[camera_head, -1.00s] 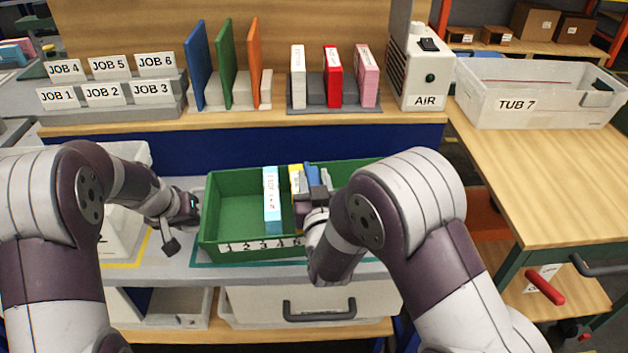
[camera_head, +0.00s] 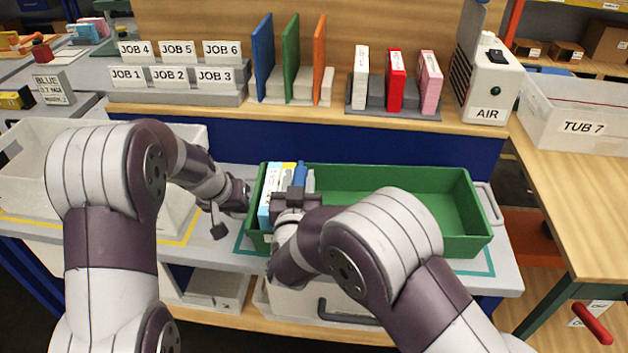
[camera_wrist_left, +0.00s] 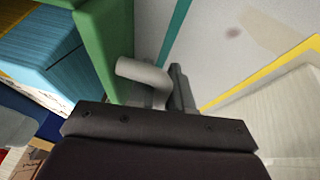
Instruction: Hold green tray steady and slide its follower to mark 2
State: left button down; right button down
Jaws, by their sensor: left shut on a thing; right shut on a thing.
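The green tray (camera_head: 400,180) sits on the grey bench. My left gripper (camera_head: 243,197) is shut on the tray's pale handle at its left end; the left wrist view shows that handle (camera_wrist_left: 145,75) at the jaw. Inside the tray's left end, a light blue box (camera_head: 269,190), a yellow one (camera_head: 287,168) and a blue one (camera_head: 300,176) stand close together. The grey follower (camera_head: 310,182) stands just right of them. My right gripper (camera_head: 295,195) is shut on the follower, most of which it hides. The number marks on the front wall are hidden or unreadable.
The tray is empty right of the follower. A white bin (camera_head: 30,165) stands left of the tray. A shelf behind holds the job labels (camera_head: 170,76), upright dividers and boxes, and an AIR unit (camera_head: 490,85). TUB 7 (camera_head: 580,115) stands at the right.

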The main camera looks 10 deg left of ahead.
jog(key=c, duration=0.8)
grip_release()
jog(key=s+d, duration=0.1)
jog(key=s, duration=1.1)
pick_arm(q)
jog(key=c, duration=1)
grip_release()
jog(key=shift+o, duration=0.2)
